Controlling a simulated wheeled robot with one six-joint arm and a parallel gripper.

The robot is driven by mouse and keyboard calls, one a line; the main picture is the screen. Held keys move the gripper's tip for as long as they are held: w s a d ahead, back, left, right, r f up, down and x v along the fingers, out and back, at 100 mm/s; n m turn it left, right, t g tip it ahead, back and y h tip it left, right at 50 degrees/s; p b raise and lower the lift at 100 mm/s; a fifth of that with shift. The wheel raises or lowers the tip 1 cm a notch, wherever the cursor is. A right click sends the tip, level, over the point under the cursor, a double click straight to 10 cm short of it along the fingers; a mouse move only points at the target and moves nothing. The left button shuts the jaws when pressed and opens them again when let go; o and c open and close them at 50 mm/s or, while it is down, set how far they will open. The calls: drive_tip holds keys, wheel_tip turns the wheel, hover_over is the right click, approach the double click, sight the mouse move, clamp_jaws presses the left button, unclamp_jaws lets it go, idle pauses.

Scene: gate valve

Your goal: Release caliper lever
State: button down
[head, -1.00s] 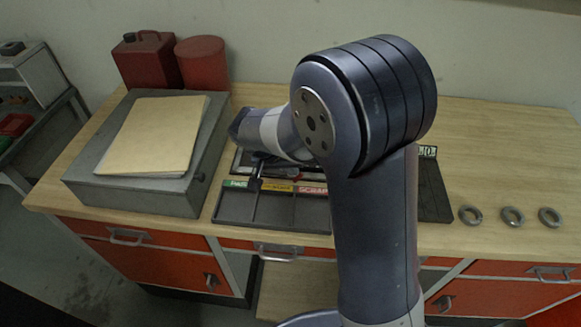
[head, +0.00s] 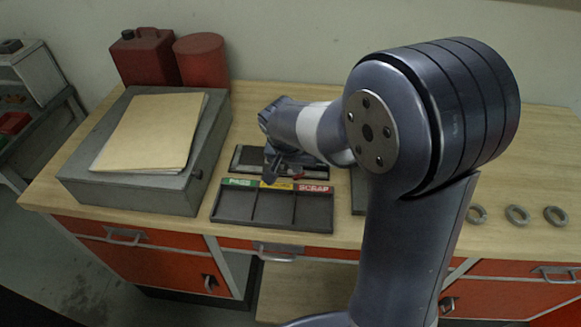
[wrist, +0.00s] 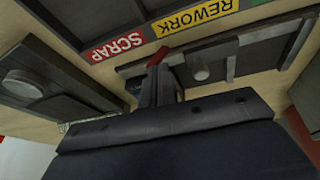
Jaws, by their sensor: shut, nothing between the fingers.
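My gripper (head: 272,172) is shut and empty, low over the dark rear tray (head: 242,158) behind the sorting tray. In the wrist view its fingers (wrist: 160,85) are together. A small red piece (head: 298,177) lies close to the right of the fingers in the head view. In the wrist view a red piece (wrist: 157,57) shows right at the fingertips. It may be the caliper lever, but I cannot tell, nor whether the fingers touch it. The caliper itself is not clearly visible; my gripper and wrist hide part of the rear tray.
The sorting tray (head: 240,221) has green, yellow REWORK and red SCRAP labels. A grey surface block with a folder (head: 160,130) stands left, with a red can (head: 142,58) and red cylinder (head: 203,60) behind. Three metal rings (head: 517,215) lie right. My arm covers the middle right.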

drive_tip(key=d+y+b, duration=0.1)
drive_tip(key=y+b, duration=0.1)
drive_tip(key=shift+s+d+f+m+t+y, duration=0.15)
drive_tip(key=shift+d+f+m+t+y, duration=0.15)
drive_tip(key=shift+d+f+y, duration=0.1)
drive_tip(key=y+b, duration=0.1)
drive_tip(key=d+y+b, duration=0.1)
drive_tip(key=b, duration=0.1)
drive_tip(key=f+y+b, duration=0.1)
drive_tip(key=shift+s+d+m+t+b, duration=0.15)
drive_tip(key=shift+d+m+t+b, duration=0.15)
drive_tip(key=shift+t+b, duration=0.1)
drive_tip(key=shift+b, duration=0.45)
drive_tip(key=shift+s+d+f, duration=0.1)
drive_tip(key=shift+d, duration=0.05)
drive_tip(key=shift+w+a, duration=0.2)
drive_tip(key=shift+a, duration=0.6)
